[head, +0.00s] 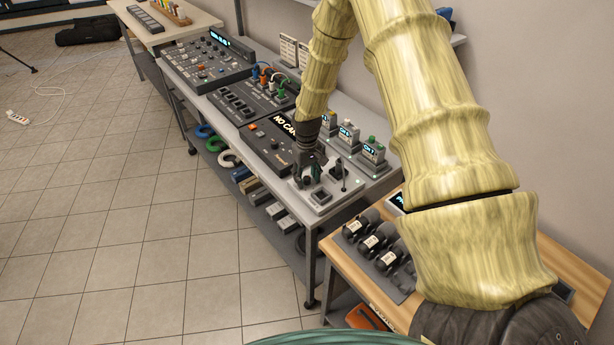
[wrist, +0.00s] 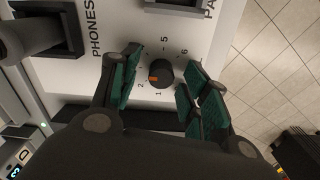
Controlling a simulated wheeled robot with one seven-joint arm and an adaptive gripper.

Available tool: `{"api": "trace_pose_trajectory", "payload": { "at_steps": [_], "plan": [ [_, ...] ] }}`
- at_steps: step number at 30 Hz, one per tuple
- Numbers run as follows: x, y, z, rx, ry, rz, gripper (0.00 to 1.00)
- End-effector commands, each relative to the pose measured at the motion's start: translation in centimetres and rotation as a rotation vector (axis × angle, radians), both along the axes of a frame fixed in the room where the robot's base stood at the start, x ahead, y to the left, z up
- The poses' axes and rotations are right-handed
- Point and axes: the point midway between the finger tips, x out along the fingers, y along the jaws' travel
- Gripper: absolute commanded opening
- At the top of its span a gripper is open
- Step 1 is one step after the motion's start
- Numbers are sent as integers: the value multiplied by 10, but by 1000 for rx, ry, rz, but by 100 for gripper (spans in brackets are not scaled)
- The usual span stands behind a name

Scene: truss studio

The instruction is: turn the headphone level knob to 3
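The headphone level knob (wrist: 161,73) is a small dark round knob with an orange pointer mark, on a pale panel marked PHONES in the wrist view. The pointer faces lower left, toward the printed 2. My gripper (wrist: 158,90) is open, with green-padded fingers on both sides of the knob and visible gaps between. In the head view my gripper (head: 309,175) is low over the near end of the bench, and it hides the knob.
The grey bench (head: 366,183) carries a mixing console (head: 208,65) and small display boxes (head: 373,150). A dark lever (head: 339,178) stands right beside my gripper. A wooden table (head: 345,262) with several black items is nearer. The tiled floor to the left is mostly clear.

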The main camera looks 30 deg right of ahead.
Motion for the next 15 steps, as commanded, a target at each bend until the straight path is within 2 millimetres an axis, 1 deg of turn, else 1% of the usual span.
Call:
{"api": "trace_pose_trajectory", "payload": {
  "at_steps": [5, 8, 11, 15],
  "plan": [
    [0, 0, 2, 0, 0, 0, 46],
    [0, 0, 9, 0, 0, 0, 46],
    [0, 0, 21, 0, -1, 0, 46],
    [0, 0, 42, 0, -1, 0, 46]
  ]
}}
